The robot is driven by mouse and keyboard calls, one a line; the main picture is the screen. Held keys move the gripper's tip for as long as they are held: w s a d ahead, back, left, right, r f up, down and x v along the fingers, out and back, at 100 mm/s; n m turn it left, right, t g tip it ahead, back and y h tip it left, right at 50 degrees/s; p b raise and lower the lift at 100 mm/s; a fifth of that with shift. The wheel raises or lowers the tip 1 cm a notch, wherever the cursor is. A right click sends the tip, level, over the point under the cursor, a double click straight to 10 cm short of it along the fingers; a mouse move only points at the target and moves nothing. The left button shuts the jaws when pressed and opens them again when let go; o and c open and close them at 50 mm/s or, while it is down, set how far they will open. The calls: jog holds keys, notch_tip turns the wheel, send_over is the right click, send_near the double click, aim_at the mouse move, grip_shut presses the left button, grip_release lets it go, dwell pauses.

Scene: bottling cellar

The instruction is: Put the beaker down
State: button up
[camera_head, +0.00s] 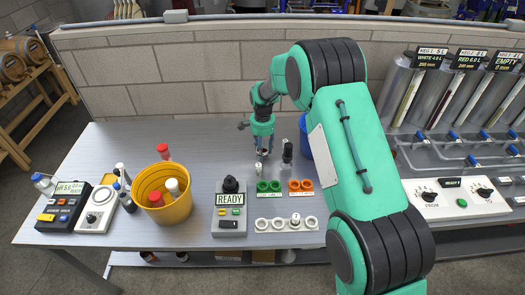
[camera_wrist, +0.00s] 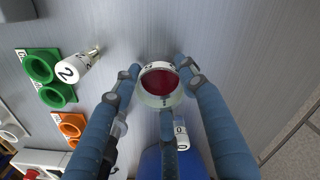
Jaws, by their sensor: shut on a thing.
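The beaker (camera_wrist: 158,98) is a clear glass vessel with dark red contents, seen from above in the wrist view. My gripper (camera_wrist: 160,82) has its blue-grey fingers closed around it. In the head view my gripper (camera_head: 263,147) points down over the rear middle of the grey table (camera_head: 215,145), behind the green and orange holders. There the beaker is too small and too hidden by the fingers to make out clearly. I cannot tell whether its base touches the table.
A white bottle marked 2 (camera_wrist: 74,68) stands near the green holder (camera_wrist: 42,68); the orange holder (camera_wrist: 70,124) is close by. A small white-labelled bottle (camera_wrist: 182,135) and a blue container (camera_wrist: 154,163) are near my fingers. A yellow bucket (camera_head: 150,202) stands left; bare table lies between.

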jog(key=o, duration=1.2)
jog(key=shift+r, duration=0.1)
notch_tip(320, 180, up, 12)
jog(key=p, duration=0.2)
jog(key=shift+p, duration=0.4)
jog(key=shift+r, duration=0.1)
